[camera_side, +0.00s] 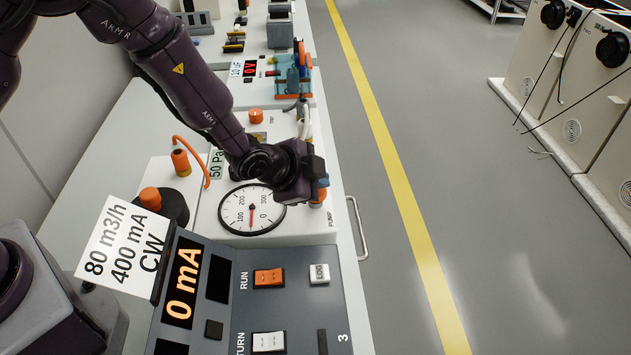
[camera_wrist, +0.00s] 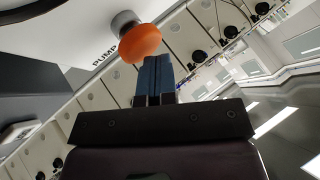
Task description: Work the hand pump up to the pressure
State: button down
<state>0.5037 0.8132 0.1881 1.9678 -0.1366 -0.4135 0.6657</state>
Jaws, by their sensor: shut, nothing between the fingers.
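The hand pump's orange knob (camera_side: 318,199) is mostly hidden behind my gripper (camera_side: 323,184) in the side view. The wrist view shows the orange knob (camera_wrist: 140,43) on a pale stem, beside the printed word PUMP. My gripper (camera_wrist: 157,60) has its blue fingers together with nothing between them. The fingertips are close to the knob's edge; I cannot tell whether they touch it. The round white pressure gauge (camera_side: 266,195) is left of my gripper. Its red needle points down, between the 100 and 0 marks. A sign reading 50 Pa (camera_side: 216,163) stands behind it, partly covered by my arm.
A control panel (camera_side: 300,305) with a 0 mA display, an orange RUN switch and a LOG button is in front. Orange fittings (camera_side: 180,162) with a hose stand at left. More instruments line the bench behind. A handle (camera_side: 357,229) sticks out at the bench's right edge.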

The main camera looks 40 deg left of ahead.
jog(key=shift+r, duration=1.45)
jog(key=shift+r, duration=2.55)
